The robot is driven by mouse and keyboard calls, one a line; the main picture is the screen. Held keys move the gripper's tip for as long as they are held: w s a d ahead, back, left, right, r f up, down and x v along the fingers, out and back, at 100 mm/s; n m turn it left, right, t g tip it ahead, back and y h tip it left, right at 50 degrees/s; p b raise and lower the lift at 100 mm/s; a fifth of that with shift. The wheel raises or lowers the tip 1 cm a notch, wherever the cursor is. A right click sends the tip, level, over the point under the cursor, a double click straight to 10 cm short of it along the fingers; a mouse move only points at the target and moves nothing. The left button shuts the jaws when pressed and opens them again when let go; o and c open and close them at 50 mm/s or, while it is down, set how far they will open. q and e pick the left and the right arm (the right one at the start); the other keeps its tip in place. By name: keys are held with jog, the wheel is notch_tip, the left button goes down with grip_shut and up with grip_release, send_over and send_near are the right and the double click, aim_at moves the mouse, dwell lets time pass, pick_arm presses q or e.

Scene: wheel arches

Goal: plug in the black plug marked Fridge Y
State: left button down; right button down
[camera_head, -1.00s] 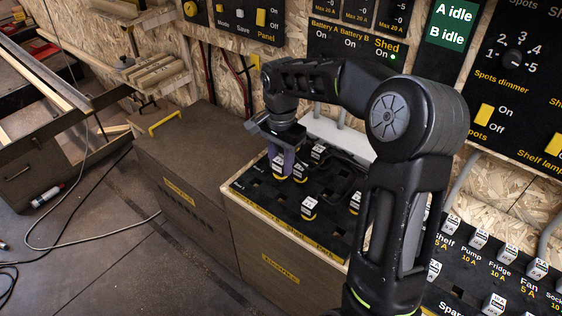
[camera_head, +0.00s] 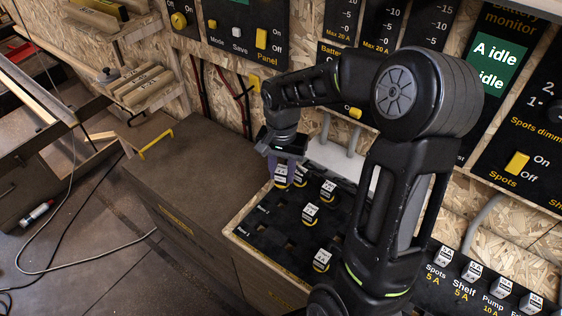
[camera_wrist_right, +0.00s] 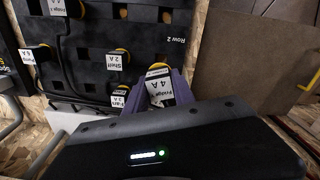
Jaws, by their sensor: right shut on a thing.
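My right gripper (camera_wrist_right: 165,95) has purple fingers and is shut on a black plug with a yellow ring and a white label reading "Fridge" and "4 A" (camera_wrist_right: 160,90); the letter on it is not clear. In the head view this gripper (camera_head: 282,168) points down over the far end of the black socket board (camera_head: 262,238), with the plug (camera_head: 281,180) between its fingers. The plug is at the board, near "Row 2"; I cannot tell whether it is seated. My left gripper is not in view.
Beside the held plug are a "Fan" plug (camera_wrist_right: 119,98) and a "Shelf" plug (camera_wrist_right: 117,60). Other labelled plugs (camera_head: 310,213) (camera_head: 322,260) stand on the board, with cables. Empty sockets show between them. A brown cabinet (camera_head: 185,170) adjoins on the left.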

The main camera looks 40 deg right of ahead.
aim_at(281, 188)
jog(key=shift+w+f, duration=0.1)
jog(key=shift+w, duration=0.15)
jog(key=shift+s+r, duration=0.2)
jog(key=shift+s, duration=0.05)
jog(key=shift+w+f, duration=0.1)
jog(key=shift+f, duration=0.15)
notch_tip(281, 188, down, 5)
jog(key=b, duration=0.3)
jog(key=shift+b, duration=0.35)
jog(key=shift+f+b, duration=0.6)
jog(key=shift+f, duration=0.05)
jog(key=shift+f+b, duration=0.25)
jog(key=shift+b, duration=0.05)
jog(key=shift+f+b, duration=0.35)
jog(key=shift+f, duration=0.15)
